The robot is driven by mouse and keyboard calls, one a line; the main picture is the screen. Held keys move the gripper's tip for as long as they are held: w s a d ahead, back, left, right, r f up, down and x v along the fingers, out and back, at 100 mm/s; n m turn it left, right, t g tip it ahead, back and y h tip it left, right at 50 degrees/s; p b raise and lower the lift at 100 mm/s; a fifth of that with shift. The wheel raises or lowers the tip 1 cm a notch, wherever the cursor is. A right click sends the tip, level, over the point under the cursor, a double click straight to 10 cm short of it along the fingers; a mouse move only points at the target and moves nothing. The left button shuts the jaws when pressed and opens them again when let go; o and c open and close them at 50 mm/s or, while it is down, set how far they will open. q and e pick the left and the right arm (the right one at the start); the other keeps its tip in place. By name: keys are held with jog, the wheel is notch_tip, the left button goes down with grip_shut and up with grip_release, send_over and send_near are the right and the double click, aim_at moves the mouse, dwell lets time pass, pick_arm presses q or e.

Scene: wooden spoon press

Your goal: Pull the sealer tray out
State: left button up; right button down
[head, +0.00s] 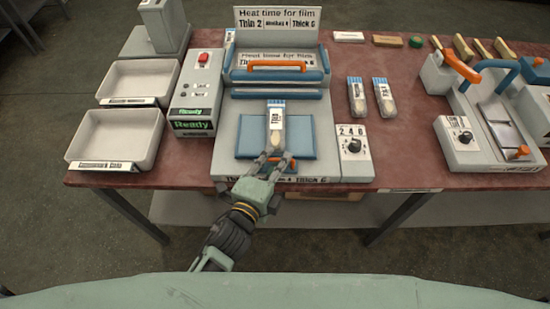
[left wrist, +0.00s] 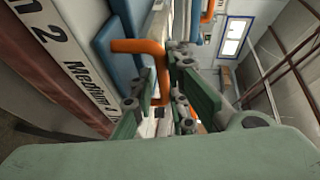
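The sealer (head: 225,150) stands in the middle of the table. Its blue tray pad (head: 246,138) carries a clear, labelled spoon packet (head: 276,126). An orange handle (left wrist: 138,46) sits at the tray's front; in the head view it is mostly hidden by my left gripper. My left gripper (head: 277,158) is at this handle. In the left wrist view, the handle's bar passes between the two fingers of the left gripper (left wrist: 162,85), close to both. Whether they press on it is unclear. My right gripper is in neither view.
Two white trays (head: 90,166) and a "Ready" box (head: 193,130) stand left of the sealer. A dial box (head: 352,176) adjoins its right side, with two packets (head: 356,98) behind. Another orange-handled machine (head: 463,157) stands at right. The floor before the table is open.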

pick_arm(q)
jog(key=o, duration=0.3)
jog(key=v, duration=1.2)
dwell(0.4)
jog(key=s+a+f+n+g+y, duration=0.1)
jog(key=s+a+f+n+g, duration=0.15)
jog(key=f, duration=0.85)
jog(key=s+a+f+n+g+y, duration=0.2)
jog(key=s+a+f+n, duration=0.15)
jog(key=f, duration=0.75)
jog(key=s+a+f+n+g+y, duration=0.1)
jog(key=s+a+f+n+g, duration=0.25)
jog(key=f, duration=0.75)
jog(key=s+a+f+n+g, duration=0.2)
jog(key=s+a+f+n, duration=0.1)
jog(key=s+f, duration=0.2)
jog(key=s+a+f+n+g+y, duration=0.1)
jog(key=s+a+f+n+g, duration=0.1)
jog(key=s+f, duration=0.3)
jog(key=s+a+f+n+g+y, duration=0.1)
jog(key=s+a+f+n, duration=0.3)
jog(key=s, duration=0.5)
jog(key=shift+s+f+n+g, duration=0.2)
jog(key=shift+f+n+g, duration=0.15)
jog(key=shift+f+g, duration=0.1)
